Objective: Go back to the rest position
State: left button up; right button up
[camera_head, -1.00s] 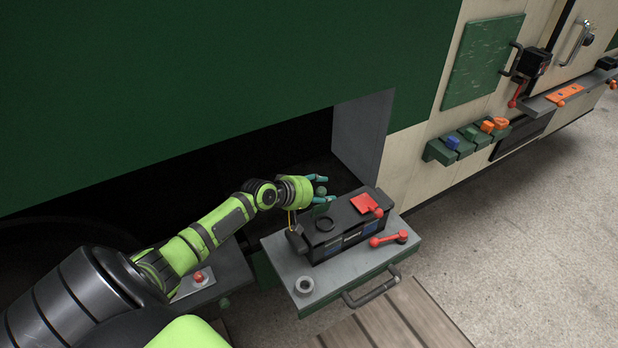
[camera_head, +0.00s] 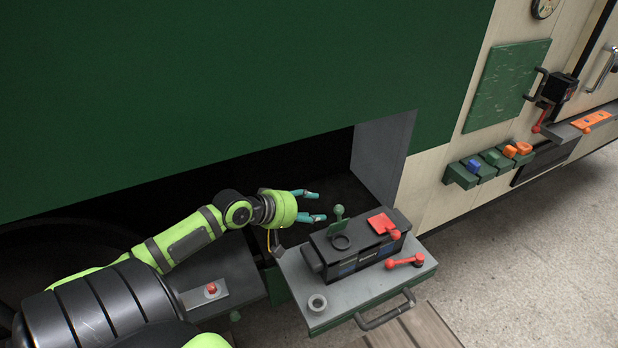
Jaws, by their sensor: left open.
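My left gripper (camera_head: 313,206) has teal fingertips and is open and empty. It hangs in front of the dark opening, just behind and above the left end of the black battery box (camera_head: 350,258). The box sits on a grey pull-out tray (camera_head: 378,289) with a bar handle (camera_head: 386,311). On the box are a green upright piece with a round knob (camera_head: 339,222), a black ring (camera_head: 341,243) and a red flap (camera_head: 381,223). The fingertips appear apart from the green piece. My right gripper is out of view.
A red-knobbed lever (camera_head: 405,261) and a grey ring (camera_head: 317,302) lie on the tray. A lower grey ledge with a red button (camera_head: 212,288) is left of it. Green holders (camera_head: 461,176) with blue and orange items line the wall. The concrete floor (camera_head: 520,260) at right is clear.

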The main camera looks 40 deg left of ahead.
pick_arm(q)
jog(key=shift+d+f, duration=0.1)
dwell(0.3)
jog(key=s+d+f+m+g, duration=0.5)
jog(key=s+d+f+m, duration=0.3)
jog(key=s+d, duration=0.4)
jog(key=s+d+m+g+y, duration=0.2)
jog(key=s+d+m+g, duration=0.15)
jog(key=s+d, duration=0.55)
notch_tip(320, 180, down, 22)
jog(key=s+a, duration=0.2)
jog(key=s, duration=0.1)
jog(key=s+a+f+g, duration=0.2)
jog(key=s+f, duration=1.3)
jog(key=s, duration=0.1)
jog(key=shift+a+f+m+y, duration=0.2)
jog(key=shift+m+y, duration=0.1)
jog(key=shift+m, duration=0.05)
